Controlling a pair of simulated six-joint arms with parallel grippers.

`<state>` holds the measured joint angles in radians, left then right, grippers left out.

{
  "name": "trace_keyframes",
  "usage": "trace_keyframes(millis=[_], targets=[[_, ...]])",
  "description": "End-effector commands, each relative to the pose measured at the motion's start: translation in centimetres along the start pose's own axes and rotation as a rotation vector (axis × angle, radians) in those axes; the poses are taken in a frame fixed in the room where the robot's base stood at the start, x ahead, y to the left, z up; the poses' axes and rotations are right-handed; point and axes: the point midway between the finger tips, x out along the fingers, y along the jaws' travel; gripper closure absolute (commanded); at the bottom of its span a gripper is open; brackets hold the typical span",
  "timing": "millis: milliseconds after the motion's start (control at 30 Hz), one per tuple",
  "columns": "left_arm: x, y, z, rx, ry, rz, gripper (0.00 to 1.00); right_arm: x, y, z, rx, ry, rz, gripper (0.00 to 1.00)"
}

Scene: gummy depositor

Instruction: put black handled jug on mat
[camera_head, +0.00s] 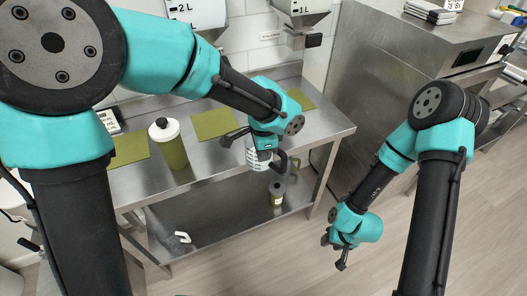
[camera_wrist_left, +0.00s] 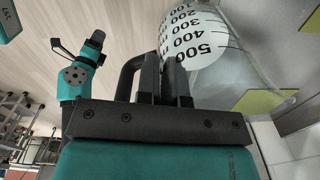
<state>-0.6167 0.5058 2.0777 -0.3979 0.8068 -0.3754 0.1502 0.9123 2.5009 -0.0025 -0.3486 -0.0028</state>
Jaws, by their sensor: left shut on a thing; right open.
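The black handled jug (camera_head: 254,158) is white and clear with black measuring marks, and hangs below my left gripper (camera_head: 268,150) near the counter's front edge. Its black handle (camera_head: 283,161) points right. In the left wrist view the jug's body (camera_wrist_left: 195,40) shows marks up to 500, and my left gripper's fingers (camera_wrist_left: 167,82) are shut on the jug beside its handle. Three green mats lie on the counter: left mat (camera_head: 128,149), middle mat (camera_head: 214,124) and right mat (camera_head: 301,100). My right gripper (camera_head: 340,254) is open and empty, low over the floor.
A green bottle with a white lid (camera_head: 170,150) stands between the left and middle mats. A dark-lidded jar (camera_head: 277,194) and a white handle (camera_head: 182,237) show on the lower shelf (camera_head: 215,225). Dispensers marked 2 L (camera_head: 195,12) and 1 L (camera_head: 302,10) hang above the counter.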

Motion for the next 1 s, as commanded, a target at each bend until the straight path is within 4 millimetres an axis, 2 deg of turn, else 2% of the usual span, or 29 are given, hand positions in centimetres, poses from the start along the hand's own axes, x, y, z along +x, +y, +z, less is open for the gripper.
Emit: trace_keyframes(millis=[433, 567, 767, 1000], targets=[[-0.1, -0.1, -0.1, -0.001, 0.001, -0.001, 1.00, 0.0, 0.0, 0.0, 0.000, 0.000, 0.000, 0.57], [-0.3, -0.4, -0.9, -0.018, 0.001, -0.003, 1.00, 0.0, 0.0, 0.0, 0.000, 0.000, 0.000, 0.57], [-1.6, -1.8, -4.5, -0.101, -0.002, -0.011, 1.00, 0.0, 0.0, 0.0, 0.000, 0.000, 0.000, 0.57], [-4.2, -3.4, -11.1, -0.263, -0.003, -0.018, 1.00, 0.0, 0.0, 0.0, 0.000, 0.000, 0.000, 0.57]])
